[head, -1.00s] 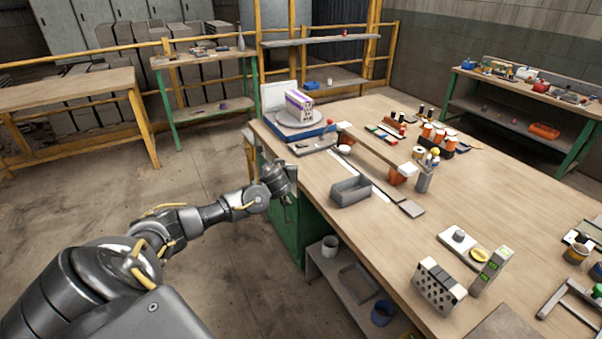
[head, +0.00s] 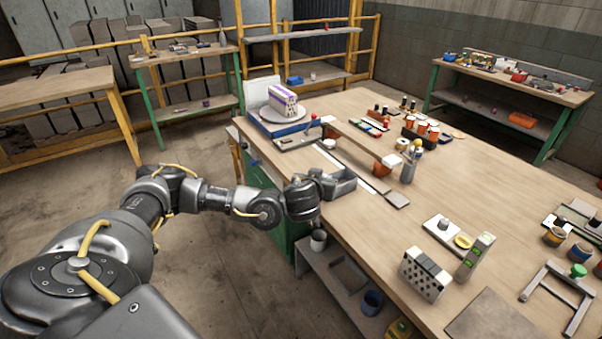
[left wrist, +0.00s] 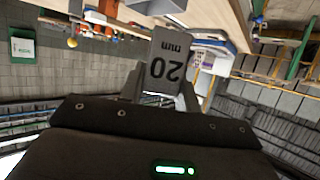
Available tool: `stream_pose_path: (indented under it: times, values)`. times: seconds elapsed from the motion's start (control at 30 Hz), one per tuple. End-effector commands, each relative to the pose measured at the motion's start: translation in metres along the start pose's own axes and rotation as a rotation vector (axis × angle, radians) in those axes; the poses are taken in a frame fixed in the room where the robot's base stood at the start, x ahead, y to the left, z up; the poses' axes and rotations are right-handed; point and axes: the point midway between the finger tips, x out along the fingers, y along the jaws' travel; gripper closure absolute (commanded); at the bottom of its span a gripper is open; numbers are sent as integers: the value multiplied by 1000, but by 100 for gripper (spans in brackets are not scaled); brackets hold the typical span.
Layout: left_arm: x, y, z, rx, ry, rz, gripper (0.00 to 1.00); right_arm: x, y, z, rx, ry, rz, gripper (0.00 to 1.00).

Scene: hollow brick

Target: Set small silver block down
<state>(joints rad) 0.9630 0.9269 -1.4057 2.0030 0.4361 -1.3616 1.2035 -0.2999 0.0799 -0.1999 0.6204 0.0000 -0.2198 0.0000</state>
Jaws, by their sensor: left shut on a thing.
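The small silver block, marked "20 mm", shows upside down in the left wrist view (left wrist: 165,62). My left gripper (left wrist: 161,90) is shut on it, with a finger on each side. The workbench (head: 330,236) has a wooden top. My right gripper is in neither view.
A purple-and-white box (head: 283,99) sits on a scale's round plate at the bench's far left corner. A block with holes (head: 430,277) stands nearer. Bare wood lies between.

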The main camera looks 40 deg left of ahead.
Motion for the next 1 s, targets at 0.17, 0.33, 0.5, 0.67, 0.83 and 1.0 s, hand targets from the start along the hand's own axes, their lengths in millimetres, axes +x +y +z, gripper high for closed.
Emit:
stream_pose_path:
  times: [0.17, 0.33, 0.5, 0.67, 0.83, 1.0]
  values:
    - [-26, 36, -5, 32, 4, 84, 99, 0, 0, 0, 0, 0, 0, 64]
    - [-45, 58, -6, 54, 2, 141, 99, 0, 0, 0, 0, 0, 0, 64]
    - [-61, 75, -7, 71, -2, 184, 99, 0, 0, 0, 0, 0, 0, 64]
    - [-75, 86, -8, 83, -3, 219, 99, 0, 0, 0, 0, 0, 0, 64]
    - [-91, 98, -11, 95, -5, 257, 99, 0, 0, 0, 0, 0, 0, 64]
    - [-114, 108, -15, 108, -7, 300, 100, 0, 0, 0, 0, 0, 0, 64]
